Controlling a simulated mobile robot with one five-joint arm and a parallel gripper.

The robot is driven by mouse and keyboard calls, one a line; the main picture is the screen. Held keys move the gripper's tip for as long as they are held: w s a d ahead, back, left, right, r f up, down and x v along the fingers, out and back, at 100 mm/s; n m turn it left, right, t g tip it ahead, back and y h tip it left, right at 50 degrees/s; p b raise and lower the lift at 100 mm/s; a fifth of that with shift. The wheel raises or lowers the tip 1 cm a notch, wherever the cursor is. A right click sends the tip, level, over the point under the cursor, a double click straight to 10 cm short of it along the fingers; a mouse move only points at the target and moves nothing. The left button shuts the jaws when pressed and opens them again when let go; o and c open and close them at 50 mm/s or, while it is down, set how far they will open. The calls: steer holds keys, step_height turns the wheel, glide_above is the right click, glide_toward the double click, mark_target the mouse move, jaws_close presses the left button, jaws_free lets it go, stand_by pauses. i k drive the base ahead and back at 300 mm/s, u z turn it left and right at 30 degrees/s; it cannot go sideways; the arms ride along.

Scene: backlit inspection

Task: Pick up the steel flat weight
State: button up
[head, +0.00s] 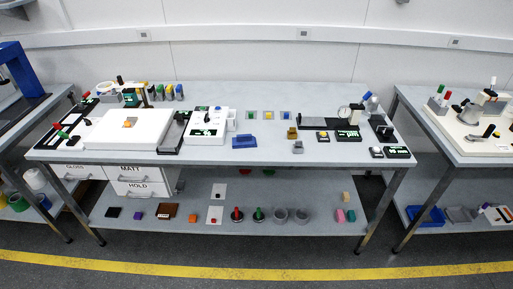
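A small grey block (298,147), which looks like the steel flat weight, lies on the middle table (270,170), right of centre and towards its front half. It is too small to tell its exact shape. A brass-coloured block (292,133) sits just behind it, close by. The table around the grey block is mostly clear, and nothing covers it. My gripper is not in view.
A blue block (244,141) lies left of the grey one, and a small dark device with a yellow top (322,136) stands right of it. A white instrument (206,128) stands farther left. The lower shelf (330,228) holds several small items. Yellow tape (250,273) crosses the floor in front.

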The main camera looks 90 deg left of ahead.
mark_target(297, 147)
steer(key=u, duration=3.9)
steer(key=i, duration=2)
steer(key=u, duration=0.05)
